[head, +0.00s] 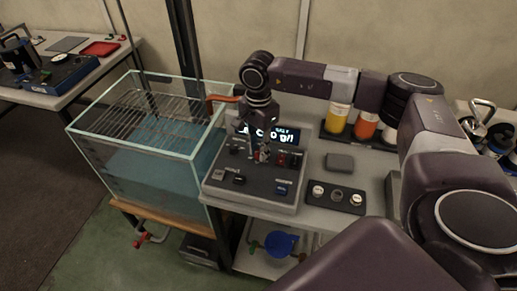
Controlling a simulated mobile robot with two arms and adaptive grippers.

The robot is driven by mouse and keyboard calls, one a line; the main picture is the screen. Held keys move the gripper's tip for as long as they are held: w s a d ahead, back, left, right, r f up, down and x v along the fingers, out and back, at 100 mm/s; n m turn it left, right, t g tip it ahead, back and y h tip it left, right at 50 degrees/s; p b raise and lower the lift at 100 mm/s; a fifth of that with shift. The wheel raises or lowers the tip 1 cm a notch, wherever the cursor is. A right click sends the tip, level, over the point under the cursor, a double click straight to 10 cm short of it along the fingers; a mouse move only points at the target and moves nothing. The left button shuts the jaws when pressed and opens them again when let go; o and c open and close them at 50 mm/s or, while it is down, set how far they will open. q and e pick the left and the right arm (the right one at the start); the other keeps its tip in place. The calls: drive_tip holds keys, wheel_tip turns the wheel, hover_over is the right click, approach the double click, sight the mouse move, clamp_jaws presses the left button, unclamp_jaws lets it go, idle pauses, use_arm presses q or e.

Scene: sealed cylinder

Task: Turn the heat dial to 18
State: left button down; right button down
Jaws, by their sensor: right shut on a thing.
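The control panel (215,186) is a dark sloped box on the bench beside the glass tank. Its lit display (284,134) shows pale characters, partly covered by my gripper and too small to read surely. My right gripper (262,153) points down at the upper middle of the panel, just in front of the display. It is shut on a small knob there, which the fingers mostly hide. I cannot read its markings or setting. Other small knobs and switches sit on the panel, including a black knob (239,180) and a blue switch (282,189). My left gripper is out of view.
A glass tank (135,140) of bluish water with a wire rack stands left of the panel. An orange-red handle (222,98) is at its right rim. Bottles (365,125) stand behind right. A dark tray (350,200) with round pieces and a grey block (340,162) lie right.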

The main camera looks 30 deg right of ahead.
drive_tip(key=shift+w+m+b, duration=0.1)
drive_tip(key=shift+m+b, duration=0.5)
drive_tip(key=shift+m, duration=0.6)
drive_tip(key=m+b, duration=0.1)
drive_tip(key=m, duration=0.1)
drive_tip(key=shift+m, duration=0.4)
drive_tip(key=m+b, duration=0.1)
drive_tip(key=m, duration=0.2)
drive_tip(key=shift+w+r+m, duration=0.1)
drive_tip(key=shift+m, duration=1.5)
drive_tip(key=c, duration=1.7)
unclamp_jaws()
drive_tip(key=shift+b, duration=0.3)
drive_tip(key=shift+c, duration=0.2)
